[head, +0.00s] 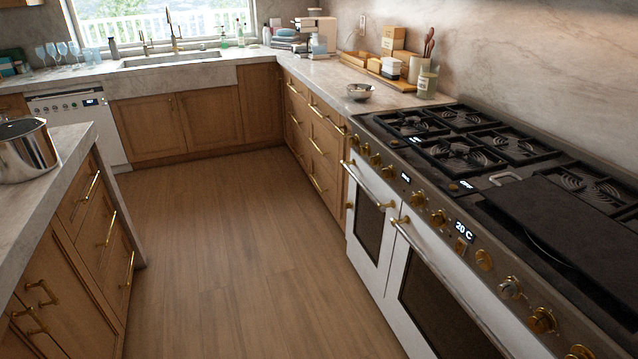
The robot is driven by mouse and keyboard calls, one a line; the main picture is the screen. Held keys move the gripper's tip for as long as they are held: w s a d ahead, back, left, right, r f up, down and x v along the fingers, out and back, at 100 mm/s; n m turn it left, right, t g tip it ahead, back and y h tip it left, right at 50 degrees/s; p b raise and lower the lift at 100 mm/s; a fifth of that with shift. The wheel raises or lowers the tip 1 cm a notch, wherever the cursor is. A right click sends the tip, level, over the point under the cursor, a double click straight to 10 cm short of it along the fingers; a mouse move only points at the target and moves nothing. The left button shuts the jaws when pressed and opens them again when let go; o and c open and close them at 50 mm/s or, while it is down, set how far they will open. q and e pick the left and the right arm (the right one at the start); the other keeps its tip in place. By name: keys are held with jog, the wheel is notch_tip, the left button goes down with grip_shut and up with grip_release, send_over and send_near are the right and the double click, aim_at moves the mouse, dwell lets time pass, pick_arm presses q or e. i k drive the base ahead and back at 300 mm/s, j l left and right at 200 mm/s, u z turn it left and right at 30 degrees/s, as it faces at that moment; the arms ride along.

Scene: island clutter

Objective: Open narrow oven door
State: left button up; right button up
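The narrow oven door (360,238) is the left, smaller white door on the range, with a dark glass pane. It is shut. Its bar handle (368,185) runs across the top with brass end mounts. The wider oven door (403,265) stands to its right with its own long bar handle (447,281), and it looks shut. A row of brass knobs and small displays runs along the range's front panel (428,205) above both doors. Neither of my grippers shows in the head view.
The wooden floor (235,250) before the range is clear. An island with drawers (95,225) stands at left, with a steel pot (27,150) on top. Wooden drawers (316,145) adjoin the range's far side. A small bowl (360,91) sits on the counter above them.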

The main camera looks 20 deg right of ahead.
aim_at(370, 233)
jog(key=i+j+z, duration=0.15)
jog(key=i+z, duration=0.3)
jog(key=i, duration=0.15)
jog(key=i+j+z, duration=0.45)
jog(key=i, duration=0.15)
jog(key=i+j+z, duration=0.45)
jog(key=i+l, duration=0.05)
